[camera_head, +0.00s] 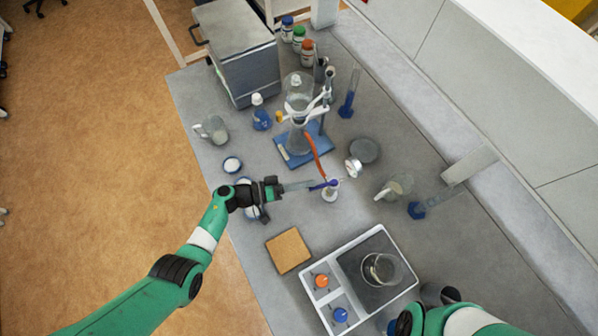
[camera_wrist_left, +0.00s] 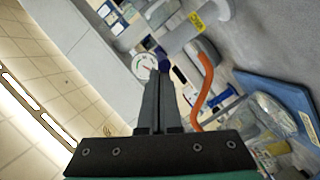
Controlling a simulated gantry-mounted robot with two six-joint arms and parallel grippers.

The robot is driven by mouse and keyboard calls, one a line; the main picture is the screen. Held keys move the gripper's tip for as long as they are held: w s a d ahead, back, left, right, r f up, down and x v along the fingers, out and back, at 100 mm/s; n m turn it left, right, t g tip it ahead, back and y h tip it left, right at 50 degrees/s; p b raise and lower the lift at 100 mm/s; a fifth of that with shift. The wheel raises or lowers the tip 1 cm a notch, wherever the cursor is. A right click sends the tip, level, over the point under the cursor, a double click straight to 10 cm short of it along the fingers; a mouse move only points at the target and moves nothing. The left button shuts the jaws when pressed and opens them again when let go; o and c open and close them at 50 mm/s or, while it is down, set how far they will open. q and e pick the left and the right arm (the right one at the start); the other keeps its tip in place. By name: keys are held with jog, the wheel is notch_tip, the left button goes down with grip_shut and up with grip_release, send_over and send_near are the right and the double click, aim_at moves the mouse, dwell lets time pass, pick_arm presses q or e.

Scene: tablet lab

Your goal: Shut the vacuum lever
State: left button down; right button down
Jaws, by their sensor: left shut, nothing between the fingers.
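The vacuum lever (camera_head: 323,185) is a small blue-purple handle on a white valve stand (camera_head: 330,194) near the middle of the bench. An orange hose (camera_head: 313,150) runs from the filter flask (camera_head: 299,138) down toward the valve; the hose also shows in the left wrist view (camera_wrist_left: 205,90). My left gripper (camera_head: 310,187) is shut and empty, its tips close to the left end of the lever; I cannot tell whether they touch. In the left wrist view a blue-purple part (camera_wrist_left: 163,64) shows just past the fingertips, mostly hidden by them. My right gripper is out of view.
A dial gauge (camera_head: 354,168) stands just behind the valve; it also shows in the left wrist view (camera_wrist_left: 145,66). A tan square pad (camera_head: 288,250) and a white hotplate (camera_head: 316,267) lie in front.

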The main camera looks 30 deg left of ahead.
pick_arm(q)
jog(key=shift+s+d+r+p, duration=0.25)
jog(key=shift+d+p, duration=0.05)
jog(key=shift+p, duration=0.05)
jog(key=shift+s+f+n+t+y, duration=0.1)
jog(key=shift+f+n+t+y, duration=0.25)
jog(key=shift+n+t+y, duration=0.15)
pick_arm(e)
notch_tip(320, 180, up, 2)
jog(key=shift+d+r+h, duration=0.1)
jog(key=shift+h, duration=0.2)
pick_arm(q)
jog(key=shift+r, duration=0.1)
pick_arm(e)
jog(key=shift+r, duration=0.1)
